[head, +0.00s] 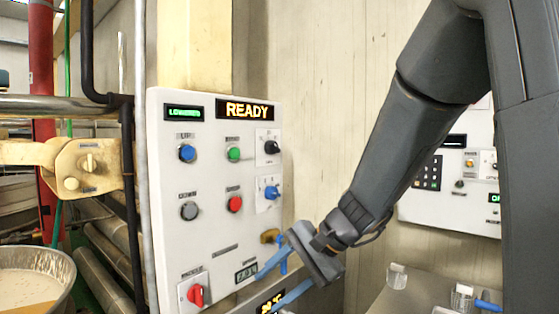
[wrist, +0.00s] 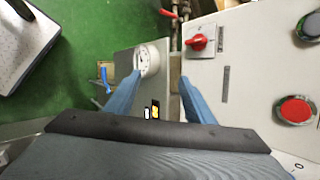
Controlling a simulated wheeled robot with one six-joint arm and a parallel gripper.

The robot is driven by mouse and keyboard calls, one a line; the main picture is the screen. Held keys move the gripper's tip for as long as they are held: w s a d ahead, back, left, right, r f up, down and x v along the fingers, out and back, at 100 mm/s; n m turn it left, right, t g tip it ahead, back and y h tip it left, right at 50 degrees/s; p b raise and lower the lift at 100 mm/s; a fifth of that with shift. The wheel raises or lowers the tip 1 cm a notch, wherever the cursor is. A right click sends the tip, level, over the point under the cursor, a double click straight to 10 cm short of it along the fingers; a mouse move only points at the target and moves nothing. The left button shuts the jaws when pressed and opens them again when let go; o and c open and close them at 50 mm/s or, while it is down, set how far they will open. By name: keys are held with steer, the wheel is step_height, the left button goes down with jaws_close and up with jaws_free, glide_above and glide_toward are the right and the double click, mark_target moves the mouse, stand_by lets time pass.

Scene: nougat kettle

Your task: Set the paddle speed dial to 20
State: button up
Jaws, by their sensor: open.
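The white control panel (head: 215,165) faces me on the left in the head view. Its knobs include a black one (head: 271,147), a blue one (head: 271,192), a brownish-yellow one (head: 269,236) and a red one (head: 195,295). The labels are too small to read, so I cannot tell which is the paddle speed dial. A small display (head: 246,271) sits low on the panel. My gripper (head: 266,294) is open and empty, its blue fingers in front of the panel's lower right. In the wrist view the red knob (wrist: 197,42) lies ahead of my gripper (wrist: 160,76), apart from it.
Blue, green, grey and red push buttons fill the panel's upper left. A lit READY sign (head: 247,109) is on top. A kettle (head: 35,285) with pale contents stands lower left. A second panel (head: 455,180) is at right. A white round gauge (wrist: 147,60) shows in the wrist view.

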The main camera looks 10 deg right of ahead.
steer(key=w+d+r+m+t+y+p, duration=0.1)
steer(key=w+r+m+t, duration=0.1)
steer(key=w+r, duration=0.3)
steer(key=w+d+r+m+t+y+p, duration=0.1)
steer(key=w+d+r+t, duration=0.15)
steer(key=r, duration=0.45)
steer(key=m+t+y+p, duration=0.1)
steer(key=m+t+p, duration=0.1)
steer(key=m+t, duration=0.35)
glide_toward(276, 147)
steer(key=x, duration=0.2)
steer(key=shift+n+t, duration=0.3)
steer(key=shift+n, duration=0.15)
steer(key=p+x, duration=0.2)
steer(key=x, duration=0.5)
steer(key=shift+f, duration=0.1)
steer(key=c, duration=1)
